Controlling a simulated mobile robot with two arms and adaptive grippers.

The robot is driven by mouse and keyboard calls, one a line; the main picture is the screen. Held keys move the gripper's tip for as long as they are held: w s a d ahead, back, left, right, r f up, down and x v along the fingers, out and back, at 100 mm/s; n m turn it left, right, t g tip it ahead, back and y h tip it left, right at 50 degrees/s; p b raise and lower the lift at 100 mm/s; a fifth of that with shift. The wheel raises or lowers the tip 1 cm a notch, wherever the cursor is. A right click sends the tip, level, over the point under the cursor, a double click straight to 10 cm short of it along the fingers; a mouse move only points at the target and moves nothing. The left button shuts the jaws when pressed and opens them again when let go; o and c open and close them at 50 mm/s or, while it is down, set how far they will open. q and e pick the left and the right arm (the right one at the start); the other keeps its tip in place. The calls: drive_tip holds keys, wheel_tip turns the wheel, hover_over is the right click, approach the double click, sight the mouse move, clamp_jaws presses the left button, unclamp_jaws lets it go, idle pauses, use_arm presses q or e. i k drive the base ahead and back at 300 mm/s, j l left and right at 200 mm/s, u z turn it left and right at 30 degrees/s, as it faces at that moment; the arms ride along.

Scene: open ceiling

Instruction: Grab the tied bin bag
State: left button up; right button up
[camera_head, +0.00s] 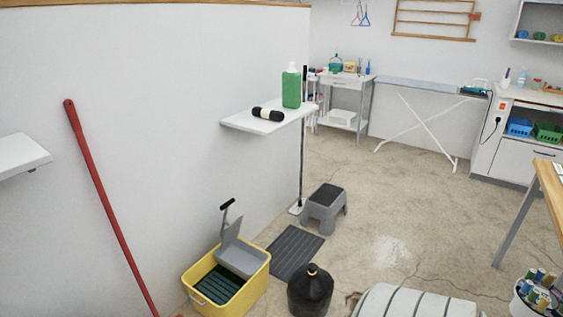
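A black, rounded bag-like object with a narrow top (311,290), which looks like the tied bin bag, stands on the floor at the bottom middle of the head view. It is just right of a yellow mop bucket. Its lower edge is close to the bottom of the picture. Neither of my grippers is in view, so I cannot see where they are relative to it.
The yellow bucket (258,281) with a grey wringer, a dark mat (294,252) and a grey step stool (325,207) stand near it. A striped cushion-like thing (412,303) lies to its right. A red pole (102,200) leans at the left wall. Floor beyond is open.

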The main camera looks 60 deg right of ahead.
sight(310, 289)
drive_tip(key=z, duration=2.05)
drive_tip(key=i, duration=0.1)
